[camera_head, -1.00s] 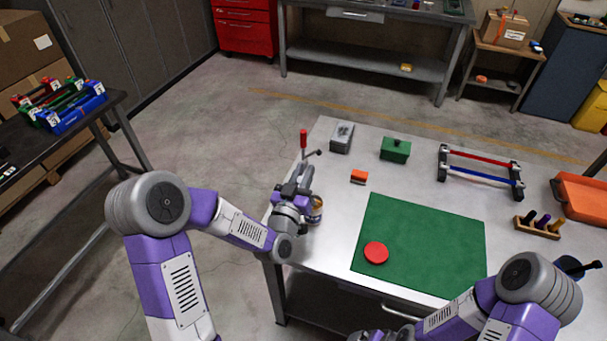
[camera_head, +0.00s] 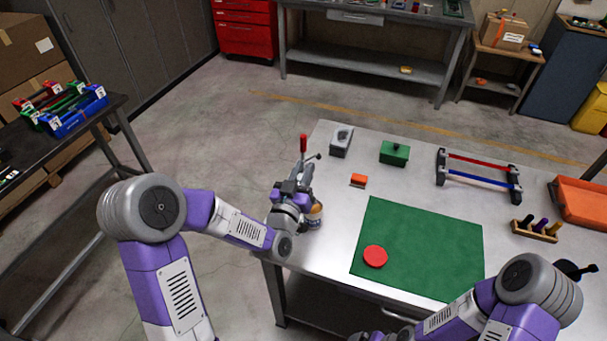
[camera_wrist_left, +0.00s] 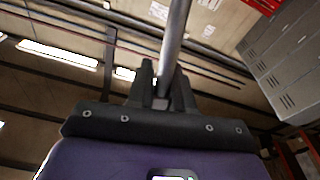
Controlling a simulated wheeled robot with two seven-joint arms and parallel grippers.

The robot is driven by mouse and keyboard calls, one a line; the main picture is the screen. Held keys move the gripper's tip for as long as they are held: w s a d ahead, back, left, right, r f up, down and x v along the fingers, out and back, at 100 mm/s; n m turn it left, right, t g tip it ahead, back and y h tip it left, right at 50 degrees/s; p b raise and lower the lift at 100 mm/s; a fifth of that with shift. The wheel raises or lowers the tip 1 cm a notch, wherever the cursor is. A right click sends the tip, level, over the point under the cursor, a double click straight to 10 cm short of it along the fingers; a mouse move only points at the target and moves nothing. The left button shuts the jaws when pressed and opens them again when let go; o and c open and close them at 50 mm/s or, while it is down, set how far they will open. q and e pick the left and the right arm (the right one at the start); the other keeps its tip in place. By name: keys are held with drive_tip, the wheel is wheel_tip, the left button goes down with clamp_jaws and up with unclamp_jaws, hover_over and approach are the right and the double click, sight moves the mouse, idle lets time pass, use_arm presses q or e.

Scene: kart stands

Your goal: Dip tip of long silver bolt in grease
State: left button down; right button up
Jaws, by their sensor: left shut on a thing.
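My left gripper (camera_head: 301,178) is at the left edge of the steel table, shut on a silver rod, the long silver bolt. In the left wrist view the bolt (camera_wrist_left: 174,45) stands out from between the fingers (camera_wrist_left: 163,90) and runs past the top of the picture; its far end is out of view. In the head view the bolt is hard to make out. A jar with an amber upper part and a pale-blue label (camera_head: 315,214), perhaps the grease, stands just right of my left wrist, partly hidden by it. My right gripper (camera_head: 372,337) barely shows at the bottom edge.
A red-handled tool (camera_head: 303,142) stands at the table's left edge, close beyond my left gripper. A green mat (camera_head: 430,240) bears a red disc (camera_head: 375,256).

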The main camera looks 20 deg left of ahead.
use_arm(q)
wheel_tip(320, 180, up, 4)
drive_tip(key=shift+r+p, duration=0.1)
drive_tip(key=shift+p, duration=0.75)
